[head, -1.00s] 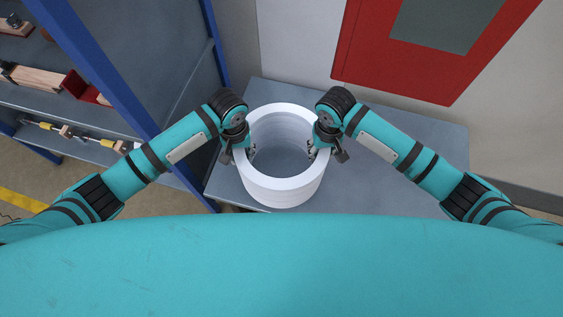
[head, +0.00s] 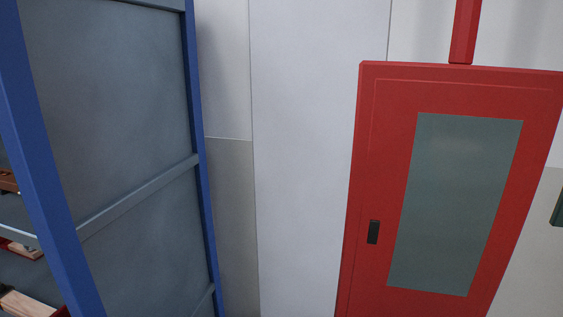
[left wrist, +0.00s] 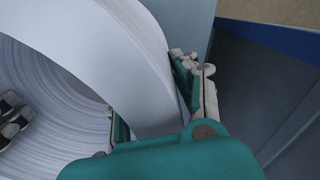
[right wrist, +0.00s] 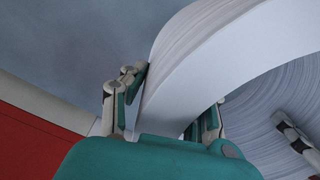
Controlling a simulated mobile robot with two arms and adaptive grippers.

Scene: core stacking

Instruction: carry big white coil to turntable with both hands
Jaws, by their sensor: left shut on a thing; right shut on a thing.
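The big white coil (left wrist: 138,62) shows in the left wrist view as a thick ring with a ridged inner wall. My left gripper (left wrist: 150,105) is shut on its wall, one finger inside the ring and one outside. The coil also shows in the right wrist view (right wrist: 205,65). My right gripper (right wrist: 170,110) is shut on the wall there in the same way. A fingertip of the opposite gripper shows inside the ring in each wrist view. The head view shows neither the coil nor the grippers. The turntable is in no view.
In the head view a blue-framed shelf (head: 115,110) with grey panels stands at the left. A red cabinet (head: 380,180) with a grey window hangs on the pale wall (head: 305,150) at the right. A grey surface (right wrist: 90,45) lies beside the coil in the right wrist view.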

